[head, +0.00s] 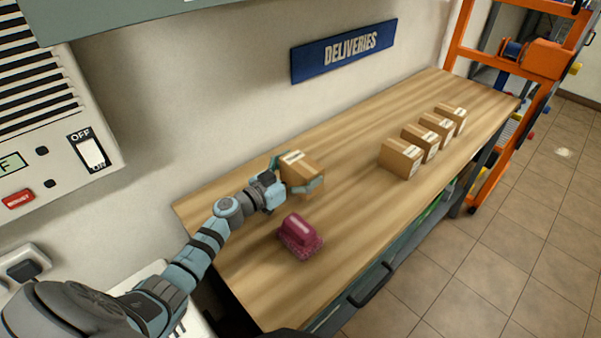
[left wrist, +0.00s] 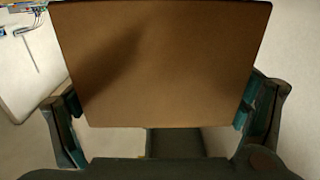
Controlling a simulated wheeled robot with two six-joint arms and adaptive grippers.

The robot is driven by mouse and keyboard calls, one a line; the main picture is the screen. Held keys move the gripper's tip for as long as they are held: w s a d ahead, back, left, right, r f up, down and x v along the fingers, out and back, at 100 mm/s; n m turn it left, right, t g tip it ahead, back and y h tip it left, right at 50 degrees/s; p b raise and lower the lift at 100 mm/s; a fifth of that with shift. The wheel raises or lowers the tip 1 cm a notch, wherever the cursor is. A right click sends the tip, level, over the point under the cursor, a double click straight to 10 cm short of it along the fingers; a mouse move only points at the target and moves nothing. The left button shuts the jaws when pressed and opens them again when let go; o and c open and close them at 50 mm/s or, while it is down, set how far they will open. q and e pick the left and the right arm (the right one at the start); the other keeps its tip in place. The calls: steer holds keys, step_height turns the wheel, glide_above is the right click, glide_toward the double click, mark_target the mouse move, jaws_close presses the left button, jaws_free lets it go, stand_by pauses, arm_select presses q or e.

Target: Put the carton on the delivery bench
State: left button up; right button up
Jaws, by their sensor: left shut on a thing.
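My left gripper (head: 296,181) is shut on a brown carton (head: 301,168) with a white label on top, over the left part of the delivery bench (head: 345,215). I cannot tell whether the carton touches the bench top. In the left wrist view the carton (left wrist: 165,60) fills the upper middle, with a finger of the gripper (left wrist: 160,118) on each side. The bench has a wooden top and stands under a blue DELIVERIES sign (head: 344,51). My right gripper is not in view.
A magenta brush-like object (head: 299,236) lies on the bench, near the held carton. Several similar cartons (head: 402,158) stand in a row toward the right. An orange rack (head: 520,60) stands beyond the far end. The bench middle is clear.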

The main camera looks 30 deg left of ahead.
arm_select(q)
steer(key=shift+s+f+b, duration=0.25)
steer(key=shift+f+b, duration=0.05)
steer(key=shift+f, duration=0.15)
steer(key=o, duration=1.3)
steer(key=shift+f, duration=0.25)
steer(key=shift+d, duration=0.1)
steer(key=shift+r+p, duration=0.35)
steer(key=shift+r, duration=0.2)
steer(key=b+v, duration=0.1)
steer(key=v, duration=0.9)
steer(key=shift+r, duration=0.15)
steer(key=shift+v, duration=0.85)
steer(key=shift+r, duration=0.1)
